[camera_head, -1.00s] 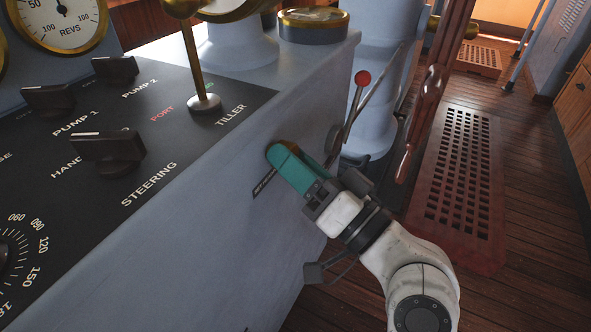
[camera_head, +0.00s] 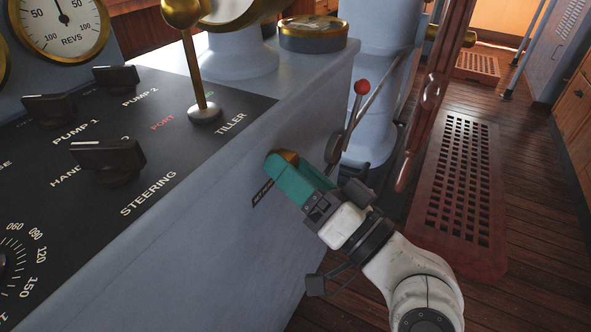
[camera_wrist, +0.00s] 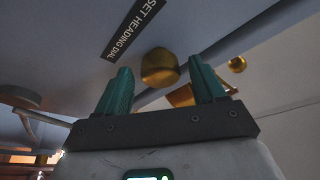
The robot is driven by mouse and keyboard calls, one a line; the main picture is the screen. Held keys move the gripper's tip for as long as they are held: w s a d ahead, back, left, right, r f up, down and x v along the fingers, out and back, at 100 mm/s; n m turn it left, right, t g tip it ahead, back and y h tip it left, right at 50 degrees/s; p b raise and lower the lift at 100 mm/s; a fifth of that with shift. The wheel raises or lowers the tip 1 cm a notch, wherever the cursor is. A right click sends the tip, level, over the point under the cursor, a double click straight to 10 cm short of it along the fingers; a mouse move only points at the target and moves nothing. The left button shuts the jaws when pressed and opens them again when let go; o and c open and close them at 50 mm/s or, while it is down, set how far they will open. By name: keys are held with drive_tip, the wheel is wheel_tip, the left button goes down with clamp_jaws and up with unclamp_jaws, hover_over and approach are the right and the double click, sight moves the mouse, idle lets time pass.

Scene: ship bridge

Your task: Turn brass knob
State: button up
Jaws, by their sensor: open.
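The brass knob (camera_wrist: 160,68) is a round golden knob on the grey console side, by a black label reading "SET HEADING DIAL" (camera_wrist: 133,27). In the wrist view it shows between and beyond the two teal fingers of my gripper (camera_wrist: 163,88), nearer the right finger. My gripper is open and holds nothing. In the head view my gripper (camera_head: 290,172) is at the console side, and a small part of the brass knob (camera_head: 290,156) shows past the fingers. The fingers hide most of it there, and I cannot tell whether they touch it.
The console top carries black rotary switches (camera_head: 108,157) and a brass tiller lever (camera_head: 195,75). A lever with a red ball (camera_head: 362,87) and a red-brown wooden wheel part (camera_head: 432,90) stand close behind my gripper. A wooden grating (camera_head: 455,190) lies on the floor to the right.

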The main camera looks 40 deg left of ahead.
drive_tip(key=v, duration=1)
drive_tip(key=shift+d, duration=0.2)
drive_tip(key=shift+f, duration=0.1)
drive_tip(key=d+f+m+t+h, duration=0.25)
drive_tip(key=d+f+h, duration=0.35)
drive_tip(key=d+f, duration=0.45)
drive_tip(key=d+f+m+t+h, duration=0.25)
drive_tip(key=d+f+h, duration=0.35)
drive_tip(key=f, duration=0.7)
drive_tip(key=s+d+f+m+g+h, duration=0.25)
drive_tip(key=s+d+f+h, duration=0.25)
drive_tip(key=s+d, duration=0.5)
drive_tip(key=s+d+f+m+g+h, duration=0.2)
drive_tip(key=s+d+f+m+h, duration=0.25)
drive_tip(key=d, duration=0.85)
wheel_tip(320, 180, up, 27)
drive_tip(key=s+n+p, duration=0.2)
drive_tip(key=p, duration=2.5)
drive_tip(key=shift+s+d+p, duration=0.15)
drive_tip(key=shift+d+p, duration=0.25)
drive_tip(key=shift+d, duration=0.05)
